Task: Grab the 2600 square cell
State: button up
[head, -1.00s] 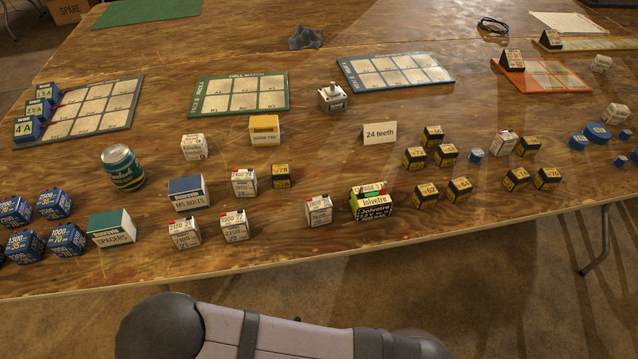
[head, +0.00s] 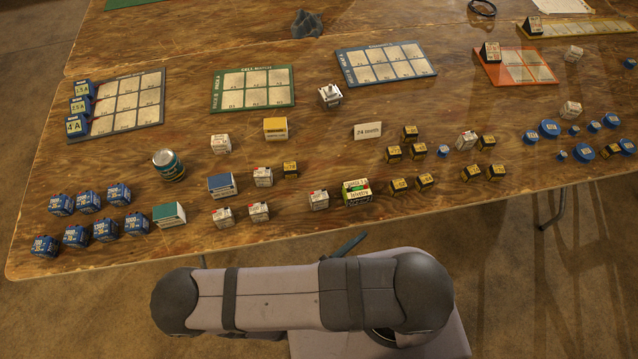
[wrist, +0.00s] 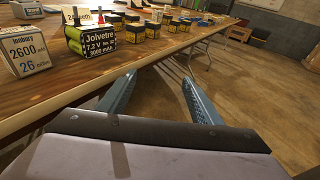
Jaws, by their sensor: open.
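The 2600 square cell (wrist: 27,50) is a white block printed "2600" and "26" at the left of the wrist view, upright near the table's front edge. In the head view, the white cell (head: 319,200) just left of the Jolvetre pack appears to be the same one; its print is too small to read there. The green and black Jolvetre 7.2 V pack (wrist: 91,40) stands right beside it. My gripper (wrist: 158,78) is open and empty, off the table's front edge and right of the cell. In the head view only a blue finger (head: 350,243) shows past my arm.
Other white cells (head: 223,217), a green-white spacer box (head: 169,214) and blue cells (head: 75,236) stand to the left. Black-yellow blocks (head: 400,185) stand to the right. The wooden table (head: 270,235) is bare along its front edge.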

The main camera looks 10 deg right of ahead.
aim_at(319, 202)
jog(key=w+a+r+n+t+y, duration=0.1)
jog(key=w+a+t, duration=0.1)
jog(key=w+a+r+n+t+y, duration=0.1)
jog(key=w+a+r+n+t, duration=0.1)
jog(key=w+a+r+n+t+y, duration=0.1)
jog(key=w+a+n+t+y, duration=0.1)
jog(key=shift+r+t, duration=0.25)
jog(key=shift+t, duration=0.05)
jog(key=a+n+y, duration=0.1)
jog(key=a, duration=0.1)
jog(key=w+a+n+t+y, duration=0.1)
jog(key=a+y, duration=0.1)
jog(key=w+a+n+t+y, duration=0.1)
jog(key=a, duration=0.1)
jog(key=shift+r, duration=0.15)
jog(key=shift+p+x, duration=0.6)
jog(key=shift+x, duration=0.45)
jog(key=shift+w+d, duration=0.1)
jog(key=shift+p+x, duration=0.9)
jog(key=shift+x, duration=0.4)
jog(key=shift+p+x, duration=0.35)
jog(key=shift+x, duration=0.85)
jog(key=c, duration=1.2)
